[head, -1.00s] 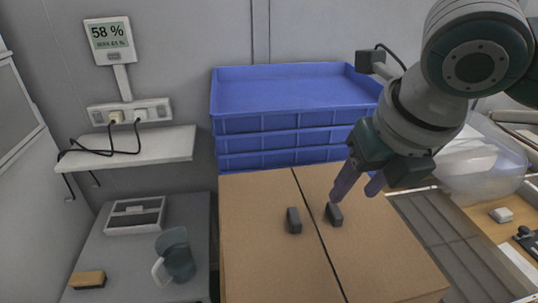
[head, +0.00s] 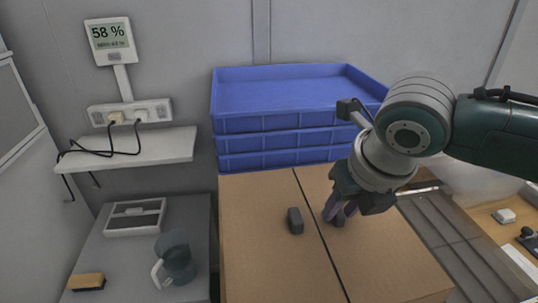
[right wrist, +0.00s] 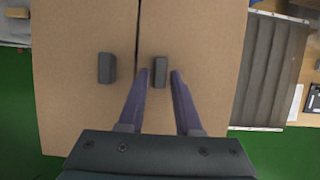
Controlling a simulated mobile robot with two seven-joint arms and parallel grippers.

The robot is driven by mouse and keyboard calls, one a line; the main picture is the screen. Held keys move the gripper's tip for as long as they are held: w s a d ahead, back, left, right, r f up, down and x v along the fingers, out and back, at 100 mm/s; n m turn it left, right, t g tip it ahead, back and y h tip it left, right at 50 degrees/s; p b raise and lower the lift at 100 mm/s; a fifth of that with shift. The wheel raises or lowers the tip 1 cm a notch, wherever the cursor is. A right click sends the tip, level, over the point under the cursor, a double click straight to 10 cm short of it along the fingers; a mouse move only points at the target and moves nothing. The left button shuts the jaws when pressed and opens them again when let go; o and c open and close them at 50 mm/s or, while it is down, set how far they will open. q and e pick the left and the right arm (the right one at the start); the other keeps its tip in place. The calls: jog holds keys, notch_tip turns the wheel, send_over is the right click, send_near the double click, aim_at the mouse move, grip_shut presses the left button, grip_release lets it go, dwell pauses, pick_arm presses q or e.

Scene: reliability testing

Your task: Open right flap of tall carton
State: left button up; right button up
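The tall carton has a brown top split by a dark seam into a left flap (head: 255,250) and a right flap (head: 375,250). Each flap bears a dark block handle near the seam. The right flap's handle (right wrist: 160,72) lies between the fingertips of my right gripper (right wrist: 160,76) in the right wrist view. The fingers are open, with a gap on each side of the handle. In the head view my right gripper (head: 341,212) partly hides this handle. The left handle (head: 295,221) is clear of the fingers. The right flap lies flat and shut. My left gripper is not in view.
Stacked blue crates (head: 290,105) stand behind the carton. A grey side table (head: 130,255) at left holds a jug (head: 175,258), a tray (head: 135,217) and a brush (head: 87,282). A ribbed grey surface (head: 465,245) lies right of the carton.

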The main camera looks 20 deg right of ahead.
grip_shut()
dwell(1.1)
